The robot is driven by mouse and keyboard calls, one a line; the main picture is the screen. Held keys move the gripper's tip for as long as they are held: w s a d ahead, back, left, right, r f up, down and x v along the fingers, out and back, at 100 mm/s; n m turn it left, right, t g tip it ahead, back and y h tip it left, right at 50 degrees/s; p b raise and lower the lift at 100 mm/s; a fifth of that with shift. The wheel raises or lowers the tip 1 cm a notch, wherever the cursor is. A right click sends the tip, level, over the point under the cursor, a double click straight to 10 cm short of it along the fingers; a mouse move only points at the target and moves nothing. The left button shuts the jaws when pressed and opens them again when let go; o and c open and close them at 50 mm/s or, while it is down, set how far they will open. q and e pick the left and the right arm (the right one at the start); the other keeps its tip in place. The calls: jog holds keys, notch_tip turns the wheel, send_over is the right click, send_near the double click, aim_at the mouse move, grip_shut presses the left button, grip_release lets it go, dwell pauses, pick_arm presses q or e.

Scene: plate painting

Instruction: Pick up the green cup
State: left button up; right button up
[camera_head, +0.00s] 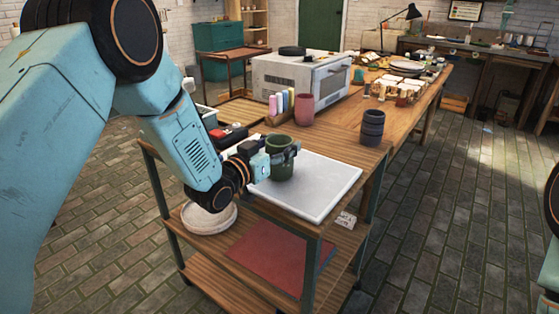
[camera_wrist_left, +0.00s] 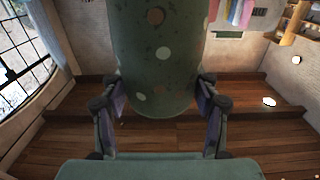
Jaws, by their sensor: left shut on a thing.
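The green cup (camera_head: 280,163) is at the left part of the white board (camera_head: 325,185) on the wooden cart. My left gripper (camera_head: 285,152) is shut around its side. In the left wrist view the green cup (camera_wrist_left: 160,60) with pale and brown spots fills the upper middle, between the two fingers of my left gripper (camera_wrist_left: 160,105). I cannot tell whether the cup touches the board or hangs just above it. The right gripper is not in view; only a dark part of my right arm shows at the right edge.
A pink cup (camera_head: 304,109) and a dark blue-grey cup (camera_head: 372,127) stand behind the board. Several coloured bottles (camera_head: 283,103) stand near a white oven (camera_head: 300,75). A white round plate (camera_head: 209,217) lies on the lower shelf. The board's right part is clear.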

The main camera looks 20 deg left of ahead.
pick_arm(q)
jog(key=c, duration=0.6)
jog(key=shift+c, duration=0.2)
jog(key=shift+r, duration=0.1)
